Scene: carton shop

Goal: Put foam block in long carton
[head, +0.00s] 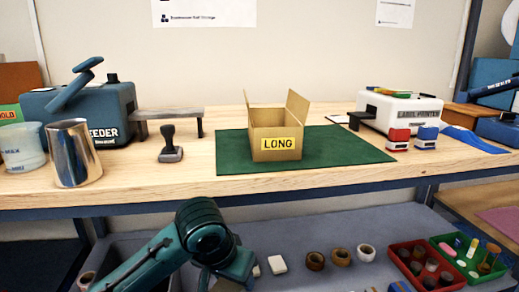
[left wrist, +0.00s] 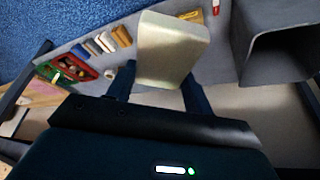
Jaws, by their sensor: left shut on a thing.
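The long carton (head: 277,155) is a brown box with a yellow LONG label. It stands upright on a green mat (head: 345,148) on the workbench, with flaps raised at its left and right; its inside floor is hidden. In the left wrist view a pale cream foam block (left wrist: 172,45) is between the fingers of my left gripper (left wrist: 158,90), which is shut on it. In the head view my left arm reaches down in front of the lower shelf, and its fingers and the block are not visible there. My right gripper is in neither view.
A stamp (head: 170,148) and a feeder machine (head: 80,105) stand left of the mat; a label printer (head: 400,108) stands right. The lower shelf (head: 310,235) holds tape rolls (head: 340,256), a white block (head: 277,264) and a red crate (head: 425,264). A dark grey bin (left wrist: 255,60) is near the held block.

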